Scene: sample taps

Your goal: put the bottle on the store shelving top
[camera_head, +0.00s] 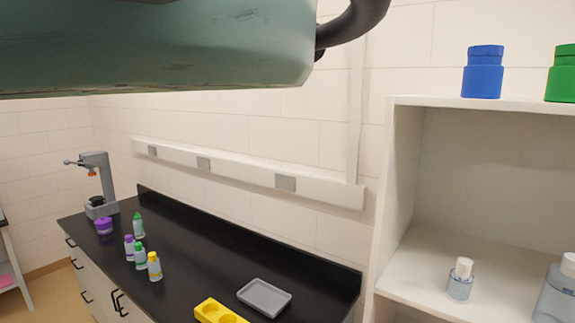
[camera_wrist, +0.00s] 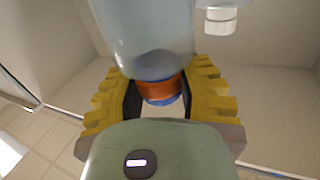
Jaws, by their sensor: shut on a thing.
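In the wrist view a clear, bluish bottle (camera_wrist: 150,30) reaches up from between the yellow fingers of my gripper (camera_wrist: 160,88). Its orange-and-blue end lies between the fingers, and my gripper is shut on it. The far end of the bottle is cut off by the frame. The white store shelving (camera_head: 402,160) stands at the right of the head view. Its top carries a blue jar (camera_head: 483,75) and a green jar (camera_head: 563,76) toward the right. A strip of the top left of the blue jar is bare. My gripper is outside the head view.
A small clear bottle (camera_head: 460,282) with a white cap and a larger bottle (camera_head: 556,294) stand on the shelf below. The black counter (camera_head: 200,270) holds several small bottles, a grey tray (camera_head: 264,296) and a yellow holder (camera_head: 216,312). My green arm link covers the upper left.

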